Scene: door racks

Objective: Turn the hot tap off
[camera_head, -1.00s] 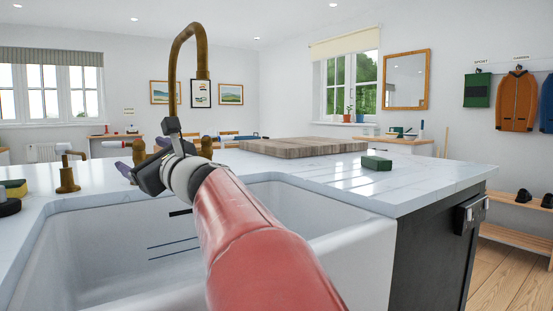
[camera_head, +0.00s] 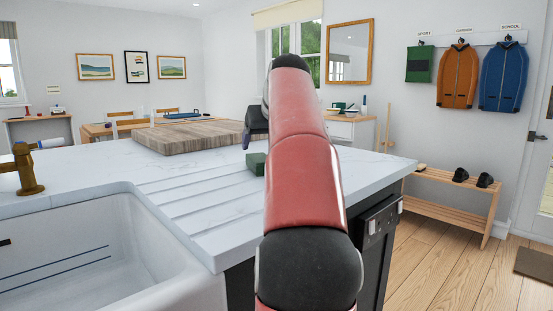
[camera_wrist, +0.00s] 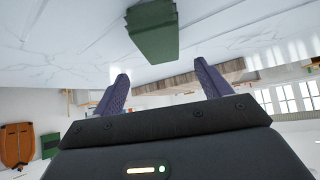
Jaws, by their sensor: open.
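A brass tap fitting (camera_head: 24,170) stands at the left edge of the head view, on the counter behind the sink. Its white lever (camera_head: 48,144) points right and has a bluish band. I see no hot tap handle in either current view. My gripper (camera_head: 247,138) is mostly hidden behind my red arm, over the counter to the right of the sink. In the wrist view my gripper (camera_wrist: 161,70) is open and empty, its two purple fingers spread apart. A green block (camera_wrist: 153,30) lies on the counter beyond the fingers.
The white sink (camera_head: 105,250) is at lower left.

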